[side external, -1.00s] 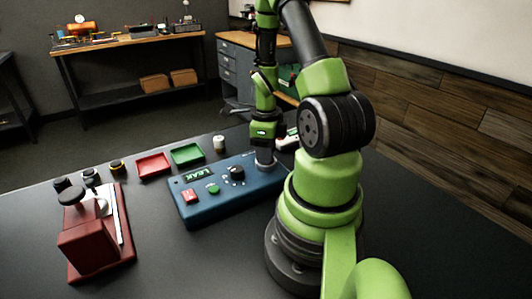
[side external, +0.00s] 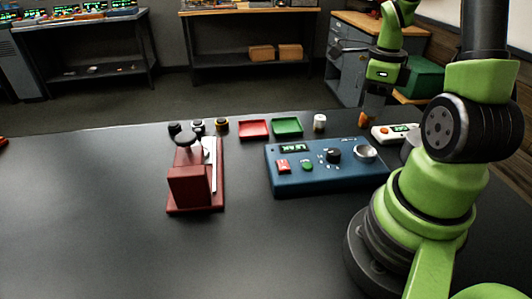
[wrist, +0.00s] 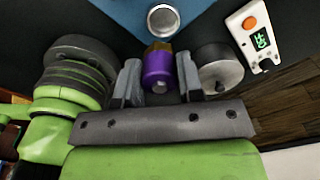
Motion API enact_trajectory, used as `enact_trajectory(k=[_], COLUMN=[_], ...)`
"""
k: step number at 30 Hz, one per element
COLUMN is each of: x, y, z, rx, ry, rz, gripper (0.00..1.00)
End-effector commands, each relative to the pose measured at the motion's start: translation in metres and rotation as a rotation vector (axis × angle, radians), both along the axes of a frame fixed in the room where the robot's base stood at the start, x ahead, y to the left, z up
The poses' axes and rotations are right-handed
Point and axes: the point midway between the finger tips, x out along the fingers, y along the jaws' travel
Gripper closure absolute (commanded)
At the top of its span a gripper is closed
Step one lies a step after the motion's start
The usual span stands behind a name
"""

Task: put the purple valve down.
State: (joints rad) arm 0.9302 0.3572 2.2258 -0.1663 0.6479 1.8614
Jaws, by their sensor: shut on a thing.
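In the wrist view, the purple valve (wrist: 158,68) is between the two fingers of my gripper (wrist: 158,82). My gripper is shut on it, and its brass-coloured end points toward the blue test box (wrist: 135,10). The box's round silver socket (wrist: 163,20) lies just beyond the valve, with a gap between them in the picture. In the side view, the blue box (side external: 320,180) shows a lit LEAK display, and its socket (side external: 365,152) looks empty.
A white meter (side external: 388,134) with an orange button stands behind the box. A red tray (side external: 253,128), a green tray (side external: 287,126) and a white jar (side external: 320,122) are at the back. A dark red fixture (side external: 190,186) stands left.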

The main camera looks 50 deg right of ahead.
Motion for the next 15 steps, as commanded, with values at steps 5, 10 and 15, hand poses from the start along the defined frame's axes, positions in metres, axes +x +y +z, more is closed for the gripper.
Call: enact_trajectory(k=[5,10,15], x=[0.033,0.067,0.096], y=[0.021,0.053,0.092], z=[0.003,0.007,0.012], rx=[-0.001,-0.002,-0.002], ry=[-0.001,-0.001,-0.001], rz=[0.471,1.060,1.647], gripper=[0.97,0.97,0.97])
